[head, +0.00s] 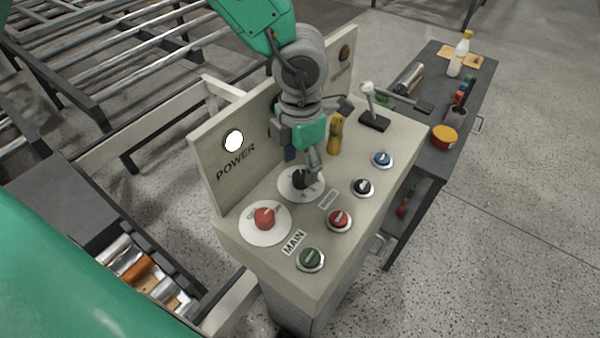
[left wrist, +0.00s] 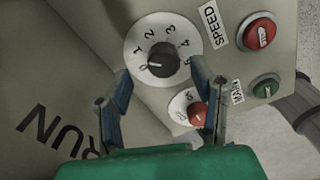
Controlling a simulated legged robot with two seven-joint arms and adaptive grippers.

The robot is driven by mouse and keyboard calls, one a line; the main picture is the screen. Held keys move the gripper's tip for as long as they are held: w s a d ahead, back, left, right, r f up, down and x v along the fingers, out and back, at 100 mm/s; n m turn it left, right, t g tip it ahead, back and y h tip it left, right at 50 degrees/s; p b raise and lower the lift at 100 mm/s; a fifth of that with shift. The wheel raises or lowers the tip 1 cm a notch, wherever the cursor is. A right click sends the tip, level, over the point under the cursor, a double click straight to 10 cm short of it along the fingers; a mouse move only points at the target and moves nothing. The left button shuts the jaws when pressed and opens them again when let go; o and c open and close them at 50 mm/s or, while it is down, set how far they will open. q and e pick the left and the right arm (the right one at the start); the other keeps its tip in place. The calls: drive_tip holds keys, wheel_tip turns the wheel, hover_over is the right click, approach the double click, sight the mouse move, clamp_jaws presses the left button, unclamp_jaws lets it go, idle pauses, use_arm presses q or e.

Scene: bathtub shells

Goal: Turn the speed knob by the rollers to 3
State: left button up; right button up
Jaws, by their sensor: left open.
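The speed knob (left wrist: 160,62) is black and sits on a white dial plate (left wrist: 133,41) numbered 0 to 5, beside a SPEED label. In the left wrist view its white mark points at about 0. In the head view the knob (head: 301,181) is partly hidden by my left gripper (head: 312,165), which reaches down over the console from above. The left gripper is open. In the left wrist view its two fingertips (left wrist: 161,72) stand to either side just short of the knob, with nothing held; I cannot tell whether they touch it. My right gripper is not in view.
The console (head: 240,215) also carries a red MAIN knob (head: 264,218), several push buttons, a lit POWER lamp (head: 233,141), a yellow part (head: 335,135) and a lever (head: 371,105). A dark bench (head: 470,95) with a bottle stands behind right. Roller frames lie left.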

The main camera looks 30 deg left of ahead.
use_arm(q)
drive_tip(key=shift+s+d+f, duration=0.1)
drive_tip(key=shift+d+f, duration=0.1)
drive_tip(key=shift+f, duration=0.45)
drive_tip(key=shift+d+f, duration=0.15)
drive_tip(key=shift+f, duration=0.5)
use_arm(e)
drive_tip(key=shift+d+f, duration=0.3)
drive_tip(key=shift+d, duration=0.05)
use_arm(q)
drive_tip(key=shift+a, duration=0.15)
drive_tip(key=shift+a, duration=0.1)
drive_tip(key=shift+c, duration=0.8)
drive_tip(key=shift+a, duration=0.1)
drive_tip(key=c, duration=1)
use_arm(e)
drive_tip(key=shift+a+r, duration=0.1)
